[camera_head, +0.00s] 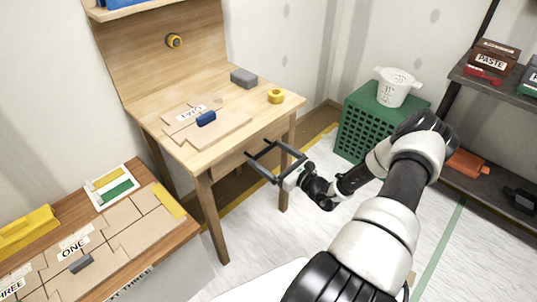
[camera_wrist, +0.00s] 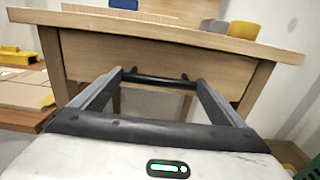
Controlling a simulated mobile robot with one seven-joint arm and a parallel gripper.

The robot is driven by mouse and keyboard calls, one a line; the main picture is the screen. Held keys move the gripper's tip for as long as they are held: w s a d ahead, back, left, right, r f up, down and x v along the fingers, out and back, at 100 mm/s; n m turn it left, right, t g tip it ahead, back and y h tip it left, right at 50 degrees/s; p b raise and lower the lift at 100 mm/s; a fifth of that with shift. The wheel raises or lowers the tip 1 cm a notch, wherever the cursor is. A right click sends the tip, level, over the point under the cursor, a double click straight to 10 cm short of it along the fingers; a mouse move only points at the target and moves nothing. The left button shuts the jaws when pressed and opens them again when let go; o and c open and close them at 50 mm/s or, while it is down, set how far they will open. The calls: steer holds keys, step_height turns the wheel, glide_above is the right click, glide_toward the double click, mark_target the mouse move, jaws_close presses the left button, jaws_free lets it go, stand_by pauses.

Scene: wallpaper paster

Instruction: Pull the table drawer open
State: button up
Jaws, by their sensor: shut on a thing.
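The wooden table (camera_head: 262,113) stands in the middle of the head view. Its drawer front (camera_wrist: 160,59) is a plain wooden panel under the tabletop in the wrist view. A dark bar handle (camera_wrist: 157,79) sits low on the drawer front, between my fingers. My gripper (camera_head: 264,151) reaches the front of the table from the right, and in the wrist view its two long grey fingers (camera_wrist: 160,80) are at the handle's two ends. It is shut on the handle. The drawer front looks close under the tabletop edge; any gap is hard to see.
A board, a blue object (camera_head: 206,118), a yellow roll (camera_head: 276,96) and a grey block (camera_head: 244,77) lie on the tabletop. A low bench (camera_head: 186,231) is at the left. A green crate (camera_head: 364,135) and a shelf (camera_head: 510,91) stand right. Floor in front is clear.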

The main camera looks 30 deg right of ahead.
steer(key=p+v, duration=0.2)
steer(key=v, duration=1.8)
steer(key=shift+r, duration=0.1)
steer(key=o, duration=1.2)
steer(key=p+v, duration=0.1)
steer(key=v, duration=1.6)
steer(key=shift+s, duration=0.25)
steer(key=shift+w+r, duration=0.1)
